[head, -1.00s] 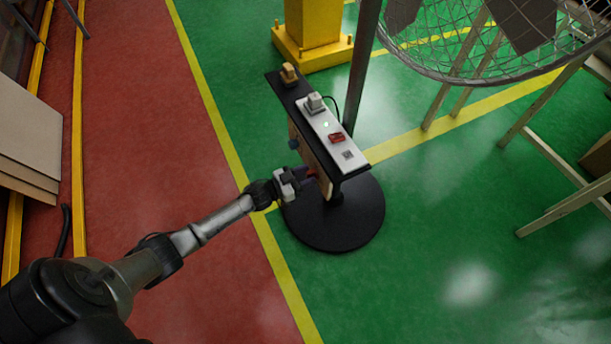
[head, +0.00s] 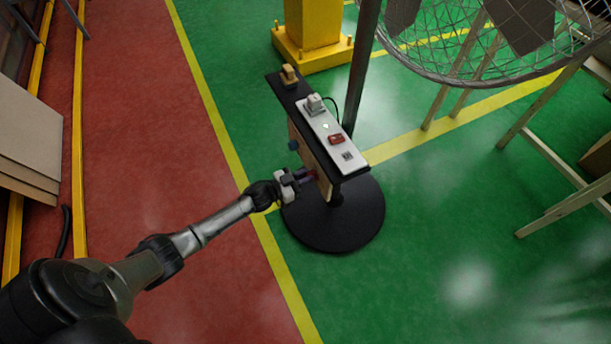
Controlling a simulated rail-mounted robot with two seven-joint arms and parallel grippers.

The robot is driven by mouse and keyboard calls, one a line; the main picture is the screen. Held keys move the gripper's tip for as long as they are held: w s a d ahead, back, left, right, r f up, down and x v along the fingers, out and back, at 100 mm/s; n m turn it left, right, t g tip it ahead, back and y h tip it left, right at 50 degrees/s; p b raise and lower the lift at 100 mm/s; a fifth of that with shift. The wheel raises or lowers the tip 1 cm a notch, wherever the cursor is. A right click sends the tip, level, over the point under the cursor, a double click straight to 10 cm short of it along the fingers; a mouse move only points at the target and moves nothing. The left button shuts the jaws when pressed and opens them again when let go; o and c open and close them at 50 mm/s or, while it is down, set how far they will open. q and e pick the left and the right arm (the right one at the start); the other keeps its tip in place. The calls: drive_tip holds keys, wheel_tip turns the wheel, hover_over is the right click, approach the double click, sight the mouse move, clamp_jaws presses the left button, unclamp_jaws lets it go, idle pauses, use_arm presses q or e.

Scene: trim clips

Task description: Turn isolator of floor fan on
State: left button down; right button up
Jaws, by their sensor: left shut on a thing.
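The floor fan (head: 470,45) stands at the upper right, its round wire cage partly cut off by the frame. A control box (head: 312,165) with a black top stands on a post with a round black base. My left gripper (head: 305,176) is at the box's left-facing side, near its lower front end. It is shut on the isolator knob there, which the fingers mostly hide. The knob's exact angle cannot be told. My right gripper is not in view.
A white plate (head: 329,134) on the box top carries a grey switch (head: 314,103), a red switch (head: 336,139) and a small light. A yellow post (head: 313,30) stands behind. Wooden trestles stand at the right. Open green floor lies in front.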

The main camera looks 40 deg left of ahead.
use_arm(q)
drive_tip(key=shift+s+d+f+m, duration=0.1)
drive_tip(key=shift+d+f+m, duration=0.1)
drive_tip(key=shift+m, duration=2.65)
drive_tip(key=shift+s+d+f+m, duration=0.15)
drive_tip(key=shift+f+m, duration=0.1)
drive_tip(key=shift+m, duration=2.55)
drive_tip(key=shift+d+f+m, duration=0.2)
drive_tip(key=shift+m, duration=2.65)
drive_tip(key=c, duration=1.1)
unclamp_jaws()
drive_tip(key=shift+p+v, duration=2.1)
drive_tip(key=shift+v, duration=4.85)
